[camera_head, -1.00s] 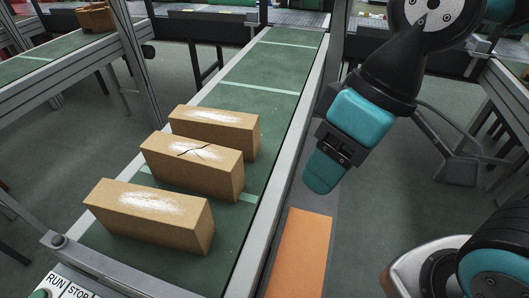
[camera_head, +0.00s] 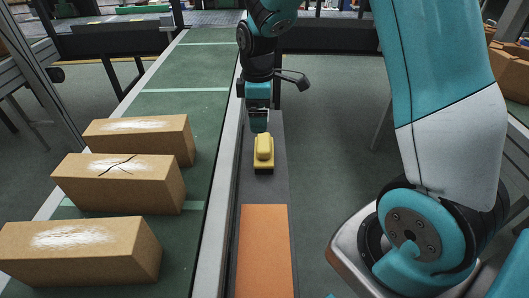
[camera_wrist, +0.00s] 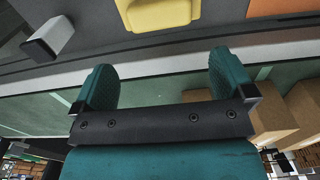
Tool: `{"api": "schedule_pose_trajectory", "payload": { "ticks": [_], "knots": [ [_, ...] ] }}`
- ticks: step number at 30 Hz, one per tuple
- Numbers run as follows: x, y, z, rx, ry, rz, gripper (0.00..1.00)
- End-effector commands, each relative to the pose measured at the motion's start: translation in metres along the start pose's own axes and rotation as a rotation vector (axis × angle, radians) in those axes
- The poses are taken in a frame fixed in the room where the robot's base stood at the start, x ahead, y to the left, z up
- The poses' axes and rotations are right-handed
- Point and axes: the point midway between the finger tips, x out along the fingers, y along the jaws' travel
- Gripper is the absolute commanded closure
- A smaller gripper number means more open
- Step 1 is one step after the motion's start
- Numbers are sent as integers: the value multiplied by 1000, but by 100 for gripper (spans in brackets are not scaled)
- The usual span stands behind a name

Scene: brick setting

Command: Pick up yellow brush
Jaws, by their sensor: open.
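The yellow brush (camera_head: 264,148) has a yellow body over a dark base and sits on the narrow dark strip right of the conveyor. In the wrist view its yellow body (camera_wrist: 160,13) is at the top edge, partly cut off. My gripper (camera_head: 259,122) is just beyond and above the brush in the head view. In the wrist view my gripper (camera_wrist: 160,72) shows two teal fingers spread apart with nothing between them. The brush is outside the fingers.
Several tan bricks, including a cracked one (camera_head: 118,180), stand on the green conveyor (camera_head: 190,120). The metal conveyor rail (camera_head: 218,190) runs along the strip's left. A grey-white block (camera_wrist: 47,40) is near the brush.

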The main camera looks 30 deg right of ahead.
Motion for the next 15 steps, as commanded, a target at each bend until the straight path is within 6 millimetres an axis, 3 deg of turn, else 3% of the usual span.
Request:
{"api": "schedule_pose_trajectory", "payload": {
  "ticks": [6, 15],
  "knots": [
    [40, 0, 1, 1, -1, -3, 0],
    [65, -2, 8, 4, -2, -5, 0]
  ]
}}
